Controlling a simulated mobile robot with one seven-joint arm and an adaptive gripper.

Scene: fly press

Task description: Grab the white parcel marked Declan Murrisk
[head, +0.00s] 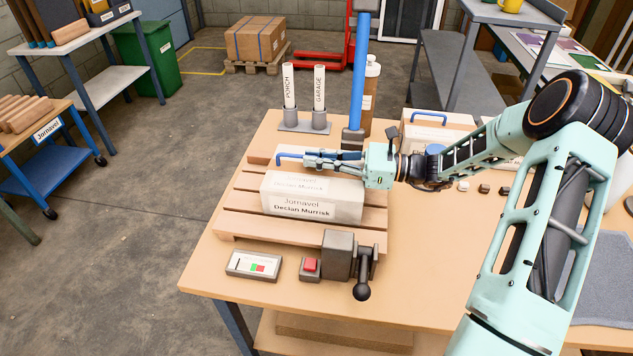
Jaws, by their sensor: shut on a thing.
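The white parcel (312,200) reads "Jornavel" and "Declan Murrisk" on its front face. It sits on, or just above, a slatted wooden rack (234,210) on the workbench; I cannot tell whether it touches the slats. A blue handle (284,155) shows at its upper back edge. My gripper (310,160) reaches in from the right over the parcel's top, with its fingers shut at the blue handle. The fingers hide part of the handle and the parcel's far side.
A second pale box (446,128) with a blue handle stands behind my arm. A blue post (360,65) and two tubes marked "PUNCH" (289,87) and "GARAGE" (319,88) stand behind the rack. In front are a red button (310,265) and a dark lever block (340,254).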

